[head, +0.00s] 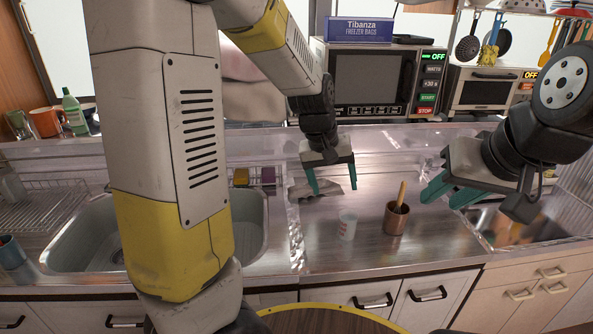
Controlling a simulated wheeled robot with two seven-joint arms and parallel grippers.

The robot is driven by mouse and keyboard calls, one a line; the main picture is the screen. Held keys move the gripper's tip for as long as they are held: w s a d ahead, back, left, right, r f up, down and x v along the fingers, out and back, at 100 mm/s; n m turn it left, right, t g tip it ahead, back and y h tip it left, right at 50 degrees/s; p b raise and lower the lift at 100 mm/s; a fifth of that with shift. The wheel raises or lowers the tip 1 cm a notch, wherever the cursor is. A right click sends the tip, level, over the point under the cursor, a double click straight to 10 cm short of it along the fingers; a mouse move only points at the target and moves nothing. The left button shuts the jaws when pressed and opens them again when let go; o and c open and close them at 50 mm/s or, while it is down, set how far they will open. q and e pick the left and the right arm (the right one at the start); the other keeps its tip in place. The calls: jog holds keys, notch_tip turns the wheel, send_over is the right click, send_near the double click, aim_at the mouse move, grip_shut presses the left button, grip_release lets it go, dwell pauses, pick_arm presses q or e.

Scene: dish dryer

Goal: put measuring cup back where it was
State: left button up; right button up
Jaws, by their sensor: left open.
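A small whitish cup with red markings (347,226), which looks like the measuring cup, stands upright on the metal counter (330,256). My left gripper (334,190) is open and empty, with its teal fingers pointing down. In the picture it is just above and slightly left of the cup, apart from it. My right gripper (438,204) is to the right, with its teal fingers spread and nothing between them. A copper-coloured cup (396,222) with a wooden-handled utensil (401,194) in it stands between the whitish cup and my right gripper.
A sink (262,232) lies to the left, partly hidden by my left arm. A microwave (372,78) with a freezer bag box (357,30) on top and a toaster oven (487,88) stand behind. A wire rack (45,200) is far left. The front counter is clear.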

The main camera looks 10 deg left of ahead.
pick_arm(q)
jog(key=s+a+r+m+t, duration=0.1)
jog(key=s+a+r, duration=0.3)
jog(key=s+r, duration=0.2)
jog(key=s+a+r+t, duration=0.2)
jog(key=s+a+r, duration=0.3)
jog(key=s, duration=0.6)
jog(key=shift+s+a+r+m, duration=0.15)
jog(key=shift+s+r+m, duration=0.15)
jog(key=shift+r+m, duration=0.1)
